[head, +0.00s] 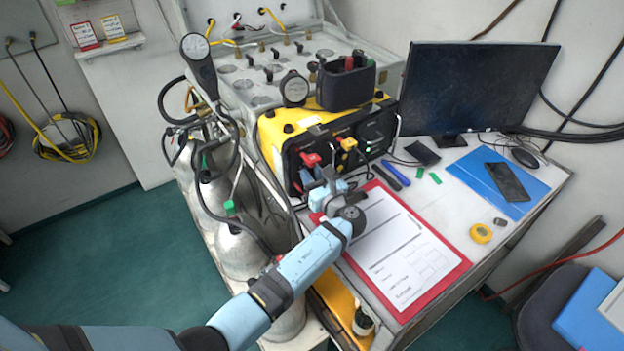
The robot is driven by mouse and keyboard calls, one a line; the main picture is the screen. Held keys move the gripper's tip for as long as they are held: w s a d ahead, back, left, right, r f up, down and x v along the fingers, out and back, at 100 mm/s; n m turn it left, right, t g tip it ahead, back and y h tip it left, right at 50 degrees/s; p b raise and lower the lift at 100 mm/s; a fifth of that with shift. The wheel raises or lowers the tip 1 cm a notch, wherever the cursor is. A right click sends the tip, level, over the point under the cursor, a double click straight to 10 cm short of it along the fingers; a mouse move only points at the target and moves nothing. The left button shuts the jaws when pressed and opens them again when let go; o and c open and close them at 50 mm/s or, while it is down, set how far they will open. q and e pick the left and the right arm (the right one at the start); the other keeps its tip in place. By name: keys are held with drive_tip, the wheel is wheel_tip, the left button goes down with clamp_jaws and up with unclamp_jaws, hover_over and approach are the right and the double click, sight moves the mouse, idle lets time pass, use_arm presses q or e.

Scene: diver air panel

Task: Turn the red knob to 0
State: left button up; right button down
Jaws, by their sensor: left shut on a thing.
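The red knob (310,160) is on the dark front face of the yellow-cased panel (270,140), left of a yellow knob (347,144). My left gripper (319,173) reaches up to the panel front from below. Its jaws are shut at the red knob, which shows just above and left of the fingers. The fingers partly hide the knob's lower side and the area around it. I cannot read the knob's pointer or scale. A blue part (306,178) shows just below the red knob. My right gripper is not in view.
A black bin (345,84) stands on the panel case. A red clipboard (457,270) lies under my left wrist. Grey cylinders (240,250) and hoses crowd the left. A monitor (475,88), blue folder (470,170) and yellow tape roll (481,233) are on the right.

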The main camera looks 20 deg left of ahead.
use_arm(q)
drive_tip(key=shift+n+b, duration=0.7)
drive_tip(key=shift+n, duration=0.7)
drive_tip(key=o, duration=0.6)
drive_tip(key=shift+o, duration=0.2)
